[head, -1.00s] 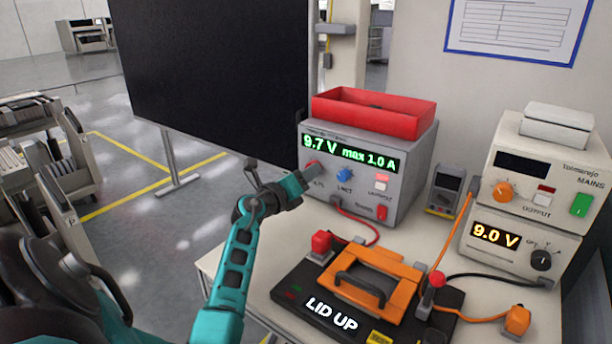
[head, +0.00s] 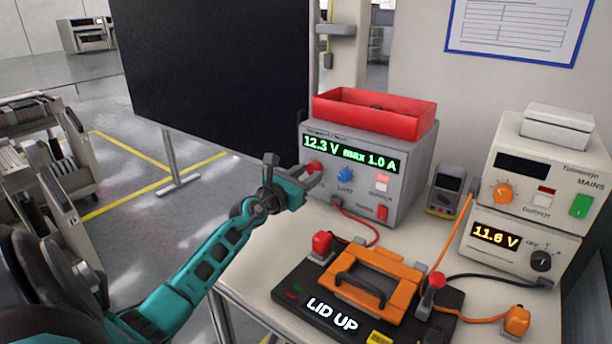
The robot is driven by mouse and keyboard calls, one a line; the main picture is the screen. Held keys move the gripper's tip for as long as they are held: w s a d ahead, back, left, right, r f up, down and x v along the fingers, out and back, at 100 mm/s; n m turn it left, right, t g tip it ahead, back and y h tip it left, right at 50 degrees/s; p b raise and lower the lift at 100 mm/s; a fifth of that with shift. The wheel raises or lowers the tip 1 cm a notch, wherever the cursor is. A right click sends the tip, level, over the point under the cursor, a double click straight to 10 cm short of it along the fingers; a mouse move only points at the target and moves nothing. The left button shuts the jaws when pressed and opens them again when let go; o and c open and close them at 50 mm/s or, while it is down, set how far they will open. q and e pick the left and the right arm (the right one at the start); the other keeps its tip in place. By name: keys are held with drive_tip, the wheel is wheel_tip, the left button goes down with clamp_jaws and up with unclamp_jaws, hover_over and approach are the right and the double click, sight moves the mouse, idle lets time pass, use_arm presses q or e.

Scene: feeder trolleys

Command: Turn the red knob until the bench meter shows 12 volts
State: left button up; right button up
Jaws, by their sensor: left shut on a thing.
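The red knob (head: 314,167) is at the left of the front of a grey power supply (head: 408,188), whose green display (head: 351,153) reads 12.3 V, max 1.0 A. My left gripper (head: 313,177) is shut on the red knob and partly hides it. The bench meter (head: 480,262), the lower box at the right, shows what looks like 11.6 V on its orange display (head: 495,236). Its black dial (head: 541,261) is right of the display. My right gripper is not in view.
A blue knob (head: 345,175) sits close to the right of the red one. A red tray (head: 385,121) lies on the supply. A black test box (head: 300,300) marked LID UP, with an orange handled part (head: 375,285), stands in front. Cables cross the bench.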

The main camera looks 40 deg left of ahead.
use_arm(q)
drive_tip(key=shift+f+m, duration=0.1)
drive_tip(key=shift+m, duration=0.5)
drive_tip(key=o, duration=1.1)
drive_tip(key=shift+c, duration=0.2)
drive_tip(key=shift+s, duration=0.1)
drive_tip(key=shift+s, duration=0.3)
drive_tip(key=s, duration=0.4)
drive_tip(key=s+d, duration=0.1)
drive_tip(key=s, duration=0.7)
drive_tip(key=shift+d+p, duration=0.15)
drive_tip(key=shift+p, duration=0.25)
